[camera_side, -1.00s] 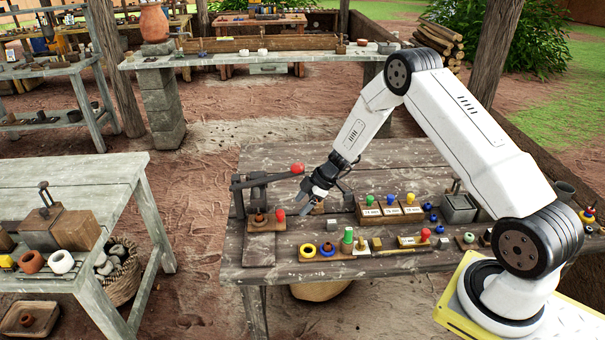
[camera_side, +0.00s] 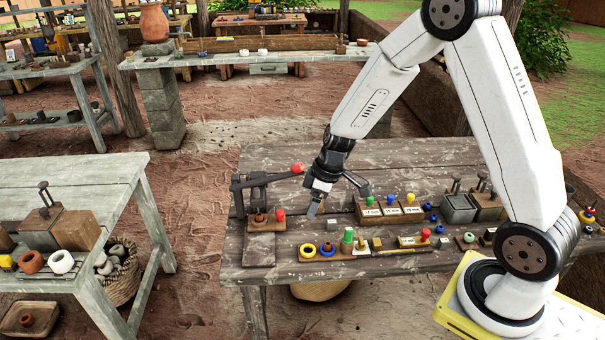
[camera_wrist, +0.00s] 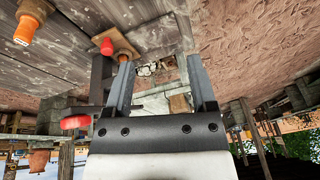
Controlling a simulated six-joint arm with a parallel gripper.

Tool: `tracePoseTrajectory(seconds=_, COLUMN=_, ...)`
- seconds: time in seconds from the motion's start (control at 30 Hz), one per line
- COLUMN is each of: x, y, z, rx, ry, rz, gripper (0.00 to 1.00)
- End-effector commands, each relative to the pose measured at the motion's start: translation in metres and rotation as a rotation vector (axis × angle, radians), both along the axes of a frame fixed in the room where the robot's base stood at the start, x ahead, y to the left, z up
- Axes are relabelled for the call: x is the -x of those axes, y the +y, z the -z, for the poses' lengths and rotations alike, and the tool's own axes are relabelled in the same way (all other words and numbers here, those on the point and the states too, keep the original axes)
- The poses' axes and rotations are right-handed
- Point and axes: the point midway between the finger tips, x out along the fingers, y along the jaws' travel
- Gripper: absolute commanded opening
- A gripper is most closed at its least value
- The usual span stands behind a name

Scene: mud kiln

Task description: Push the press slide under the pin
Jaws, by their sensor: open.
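The press (camera_side: 257,190) stands at the left end of the dark plank table, with a dark lever ending in a red knob (camera_side: 297,168). The slide (camera_side: 272,226) is a wooden block at the front of the press. It bears a brown ringed piece (camera_side: 260,216) and a red peg (camera_side: 281,215). The pin under the lever is too small to make out. My gripper (camera_side: 313,209) is open and empty, to the right of the slide and apart from it. In the wrist view my gripper (camera_wrist: 162,68) has its fingers spread, and the lever's red knob (camera_wrist: 75,122) shows at left.
A wooden rack (camera_side: 390,212) with coloured knobs stands further right. Bare planks lie behind the rack.

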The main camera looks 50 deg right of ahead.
Motion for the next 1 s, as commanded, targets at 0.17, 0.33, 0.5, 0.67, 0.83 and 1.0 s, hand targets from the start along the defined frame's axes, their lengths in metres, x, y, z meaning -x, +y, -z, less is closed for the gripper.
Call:
tracePoseTrajectory(seconds=0.17, x=0.026, y=0.012, z=-0.021, rx=0.032, ry=0.028, rz=0.104, gripper=0.73)
tracePoseTrajectory(seconds=0.33, x=0.051, y=0.021, z=-0.036, rx=0.061, ry=0.044, rz=0.208, gripper=0.73)
tracePoseTrajectory(seconds=0.5, x=0.077, y=0.029, z=-0.049, rx=0.085, ry=0.044, rz=0.312, gripper=0.73)
tracePoseTrajectory(seconds=0.67, x=0.101, y=0.035, z=-0.059, rx=0.099, ry=0.035, rz=0.409, gripper=0.73)
tracePoseTrajectory(seconds=0.83, x=0.122, y=0.039, z=-0.065, rx=0.105, ry=0.02, rz=0.492, gripper=0.73)
tracePoseTrajectory(seconds=1.0, x=0.132, y=0.04, z=-0.067, rx=0.103, ry=0.011, rz=0.54, gripper=0.73)
